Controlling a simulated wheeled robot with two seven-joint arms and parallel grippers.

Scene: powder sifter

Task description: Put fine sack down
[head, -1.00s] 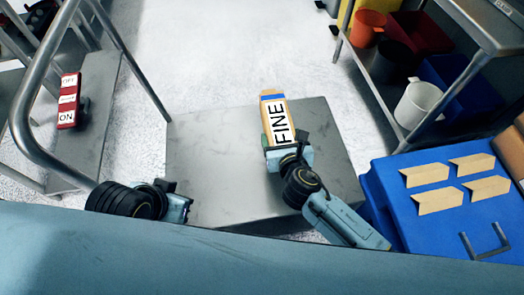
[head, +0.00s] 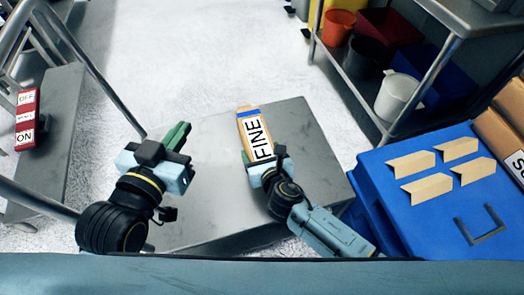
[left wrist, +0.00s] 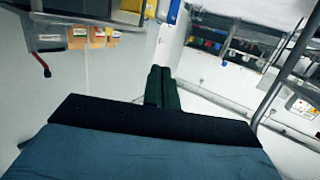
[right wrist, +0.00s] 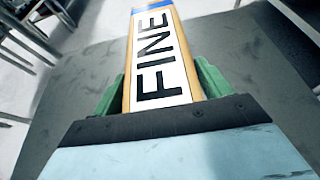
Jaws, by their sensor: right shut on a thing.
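The fine sack (head: 256,133) is tan with a blue band and a white label reading FINE. In the head view it lies over the grey metal table (head: 205,190), toward its far side. My right gripper (head: 264,160) is shut on the near end of the sack. In the right wrist view the sack (right wrist: 157,55) sits between the green fingers, with the table top (right wrist: 255,60) below; I cannot tell whether it touches the table. My left gripper (head: 177,137) is above the table's left side, empty, with its green fingers (left wrist: 161,88) together.
A blue bin (head: 400,215) with tan arrow marks stands at the right, with more tan sacks (head: 505,130) beside it. A shelf with buckets (head: 398,95) is at the back right. A metal rail (head: 90,70) and a red switch box (head: 27,118) are at the left.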

